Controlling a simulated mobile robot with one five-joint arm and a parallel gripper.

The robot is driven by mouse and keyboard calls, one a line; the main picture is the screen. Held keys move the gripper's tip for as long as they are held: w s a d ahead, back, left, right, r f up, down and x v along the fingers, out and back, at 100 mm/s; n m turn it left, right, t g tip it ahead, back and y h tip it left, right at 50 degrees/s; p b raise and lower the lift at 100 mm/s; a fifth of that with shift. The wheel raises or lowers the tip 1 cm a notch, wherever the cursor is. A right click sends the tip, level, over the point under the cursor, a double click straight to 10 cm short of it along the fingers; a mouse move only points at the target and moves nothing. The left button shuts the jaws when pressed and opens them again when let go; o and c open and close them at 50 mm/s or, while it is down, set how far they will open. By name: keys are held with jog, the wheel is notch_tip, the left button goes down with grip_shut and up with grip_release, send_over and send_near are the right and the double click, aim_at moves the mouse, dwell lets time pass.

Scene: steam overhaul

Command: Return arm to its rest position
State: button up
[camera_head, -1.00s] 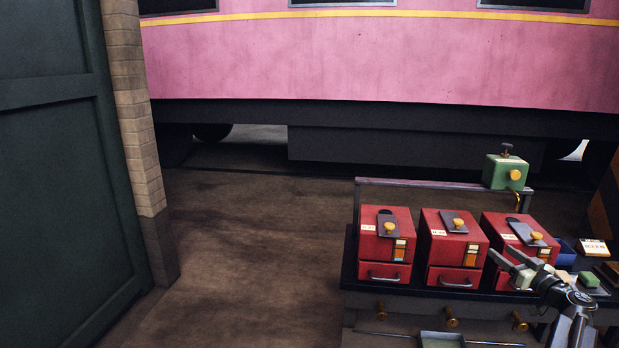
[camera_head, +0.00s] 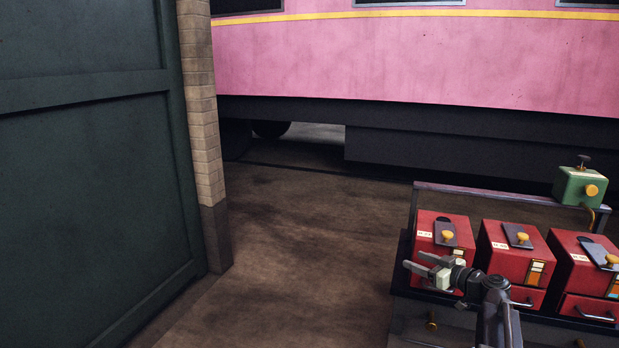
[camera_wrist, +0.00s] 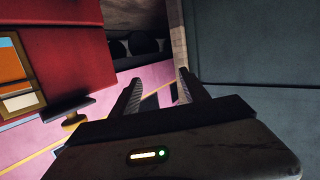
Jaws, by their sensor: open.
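My gripper (camera_head: 424,269) is at the lower right of the head view, in front of the leftmost red box (camera_head: 428,226) on the bench. Its two fingers are apart and nothing is between them. In the wrist view my gripper (camera_wrist: 158,90) also shows open and empty. A red box (camera_wrist: 60,60) fills the left of that view, beside the fingers. My arm reaches up from the bottom edge of the head view and hides part of the red boxes' fronts.
The bench (camera_head: 403,262) carries a middle red box (camera_head: 492,252), a right red box (camera_head: 567,245) and a green box (camera_head: 578,186) on a rail. A dark green door (camera_head: 90,190) and brick pillar (camera_head: 205,130) stand left. Open floor (camera_head: 300,230) lies between. A pink carriage (camera_head: 420,65) is behind.

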jog(key=s+a+f+n+g+y, duration=0.1)
jog(key=a+f+g, duration=0.15)
jog(key=a, duration=0.55)
jog(key=s+a+f+n+g, duration=0.1)
jog(key=a+f+g, duration=0.15)
jog(key=a, duration=0.45)
jog(key=s+a+f+g+h, duration=0.4)
jog(key=s+a+f+g, duration=0.2)
jog(key=s+a+f, duration=0.65)
jog(key=s+d+f+m+g+h, duration=0.2)
jog(key=s+d+m+h, duration=0.4)
jog(key=s+d+m, duration=0.25)
notch_tip(320, 180, up, 20)
jog(key=p, duration=1.9)
jog(key=shift+w+y+p, duration=0.2)
jog(key=shift+y+p, duration=0.1)
jog(key=shift+p, duration=0.05)
jog(key=shift+a+m, duration=0.1)
jog(key=shift+m, duration=0.15)
